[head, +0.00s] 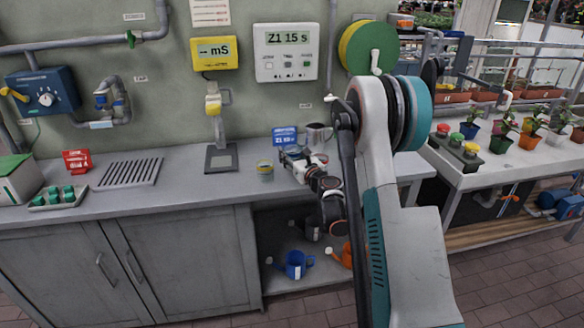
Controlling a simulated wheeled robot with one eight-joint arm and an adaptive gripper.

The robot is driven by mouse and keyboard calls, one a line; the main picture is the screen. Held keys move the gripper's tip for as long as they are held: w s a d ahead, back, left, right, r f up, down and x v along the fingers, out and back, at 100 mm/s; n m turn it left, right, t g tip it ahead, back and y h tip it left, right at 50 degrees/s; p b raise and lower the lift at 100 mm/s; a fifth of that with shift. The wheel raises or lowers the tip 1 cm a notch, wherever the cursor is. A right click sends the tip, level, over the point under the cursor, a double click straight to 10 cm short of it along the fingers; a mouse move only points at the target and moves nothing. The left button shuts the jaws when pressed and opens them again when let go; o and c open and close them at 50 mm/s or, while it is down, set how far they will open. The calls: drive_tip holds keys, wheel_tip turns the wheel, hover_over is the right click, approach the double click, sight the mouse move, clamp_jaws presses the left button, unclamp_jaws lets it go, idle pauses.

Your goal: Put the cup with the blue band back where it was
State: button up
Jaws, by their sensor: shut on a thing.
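My gripper (291,156) is low over the counter, right of the middle. It is shut on a small pale thing (294,151), largely hidden by the fingers. I cannot tell whether this is the cup with the blue band; no blue band shows clearly on it. A grey, round cup-like thing (319,133) is behind the gripper, partly hidden.
A stand (220,158) with a dark base, a slotted drain (131,172) and a tray (58,200) are to the left. The counter (190,190) is clear between drain and stand. Watering cans (296,264) sit below.

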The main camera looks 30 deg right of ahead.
wheel_tip(320, 180, down, 4)
drive_tip(key=shift+f+b, duration=0.1)
drive_tip(key=shift+b, duration=0.7)
drive_tip(key=o, duration=1.2)
